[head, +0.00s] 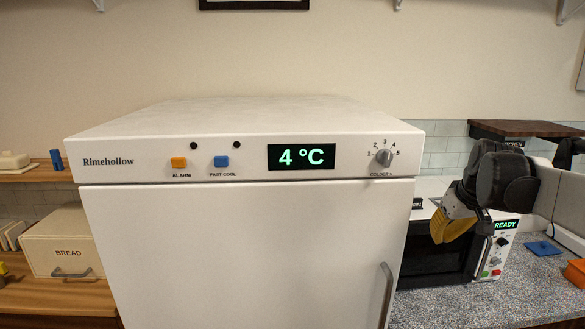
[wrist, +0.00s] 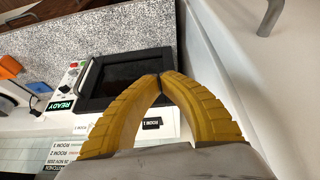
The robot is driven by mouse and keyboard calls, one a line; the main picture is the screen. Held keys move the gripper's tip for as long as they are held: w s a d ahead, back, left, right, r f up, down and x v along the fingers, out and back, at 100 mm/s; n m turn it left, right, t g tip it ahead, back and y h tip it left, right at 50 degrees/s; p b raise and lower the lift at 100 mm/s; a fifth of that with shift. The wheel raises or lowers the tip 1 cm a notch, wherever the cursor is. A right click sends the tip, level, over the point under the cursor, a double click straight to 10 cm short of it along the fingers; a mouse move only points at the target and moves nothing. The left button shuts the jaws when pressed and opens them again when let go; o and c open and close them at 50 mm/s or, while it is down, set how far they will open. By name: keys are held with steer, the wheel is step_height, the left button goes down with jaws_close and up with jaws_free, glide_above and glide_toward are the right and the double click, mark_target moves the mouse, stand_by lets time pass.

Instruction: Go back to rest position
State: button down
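My gripper (head: 440,238) has yellow fingers and hangs to the right of the white fridge, in front of the microwave, in the head view. In the wrist view the two ribbed fingertips (wrist: 160,78) meet, with nothing between them, so it is shut and empty. The fridge (head: 240,230) has a closed door, a display reading 4 °C, an orange and a blue button and a dial. The microwave (head: 497,262) shows READY on its panel and is partly hidden by my gripper. Its dark door also shows in the wrist view (wrist: 120,72).
The fridge side is close to my gripper on the right in the wrist view. A wooden shelf (head: 525,129) is behind the arm. On the speckled counter (head: 530,295) lie a blue item (head: 543,248) and an orange item (head: 575,272). A bread box (head: 62,243) stands at left.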

steer(key=s+a+f+t, duration=0.1)
steer(key=s+a+f, duration=0.1)
steer(key=s+a, duration=0.75)
steer(key=s+a+f+t, duration=0.1)
steer(key=s+a+f, duration=0.1)
steer(key=s+a, duration=0.75)
steer(key=s+a+f+b, duration=0.1)
steer(key=a+f+b, duration=0.1)
steer(key=f+b, duration=0.2)
steer(key=s+a+f+b, duration=0.2)
steer(key=f+b, duration=0.3)
steer(key=f, duration=0.4)
steer(key=shift+f, duration=0.2)
